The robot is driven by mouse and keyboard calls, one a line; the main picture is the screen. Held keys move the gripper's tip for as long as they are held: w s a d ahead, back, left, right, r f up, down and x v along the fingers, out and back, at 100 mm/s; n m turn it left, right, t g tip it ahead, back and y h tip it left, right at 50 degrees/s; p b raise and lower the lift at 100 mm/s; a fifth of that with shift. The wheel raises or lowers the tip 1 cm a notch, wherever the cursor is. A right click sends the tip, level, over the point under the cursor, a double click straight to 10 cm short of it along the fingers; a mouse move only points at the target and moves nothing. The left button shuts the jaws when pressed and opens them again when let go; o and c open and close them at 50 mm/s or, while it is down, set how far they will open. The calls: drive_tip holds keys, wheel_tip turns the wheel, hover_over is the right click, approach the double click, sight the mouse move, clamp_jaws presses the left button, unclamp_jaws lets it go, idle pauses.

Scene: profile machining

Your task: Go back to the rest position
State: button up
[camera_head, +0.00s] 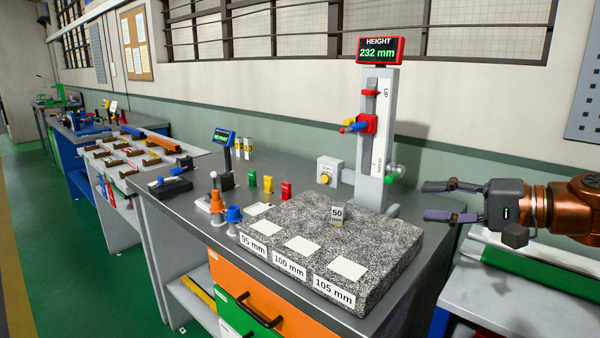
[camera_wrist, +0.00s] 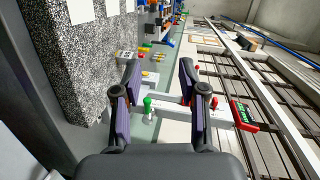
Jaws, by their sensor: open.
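My gripper (camera_head: 452,201) is at the right of the head view, held in the air to the right of the height gauge and the granite block. Its two fingers are apart and nothing is between them. In the wrist view the open fingers (camera_wrist: 158,85) frame the height gauge (camera_wrist: 180,121) some way off. My wrist and arm come in from the right edge of the head view.
The granite block (camera_head: 398,262) with labelled white pads carries a small block marked 50 (camera_head: 337,213). The height gauge (camera_head: 377,150) stands behind it, its display (camera_head: 380,50) reading 232 mm. A lower bench (camera_head: 505,292) is below my gripper.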

drive_tip(key=s+a+f+n+g+h+b, duration=0.25)
drive_tip(key=s+a+f+g, duration=0.2)
drive_tip(key=a+f, duration=0.4)
drive_tip(key=s+a+f+n+g+h+b, duration=0.25)
drive_tip(key=s+a+f, duration=0.3)
drive_tip(key=f, duration=0.55)
drive_tip(key=s+d+f+g+h+b, duration=0.2)
drive_tip(key=s+d+f+h, duration=0.2)
drive_tip(key=s+f, duration=0.45)
drive_tip(key=s+d+f+g+h+b, duration=0.2)
drive_tip(key=s+d+f+h, duration=0.25)
drive_tip(key=s+f, duration=0.45)
wheel_tip(320, 180, up, 21)
drive_tip(key=p, duration=2.1)
drive_tip(key=shift+s+d+n+p, duration=0.3)
drive_tip(key=shift+d+n, duration=0.05)
drive_tip(key=shift+n, duration=0.05)
drive_tip(key=shift+f+y, duration=0.1)
drive_tip(key=shift+y, duration=0.15)
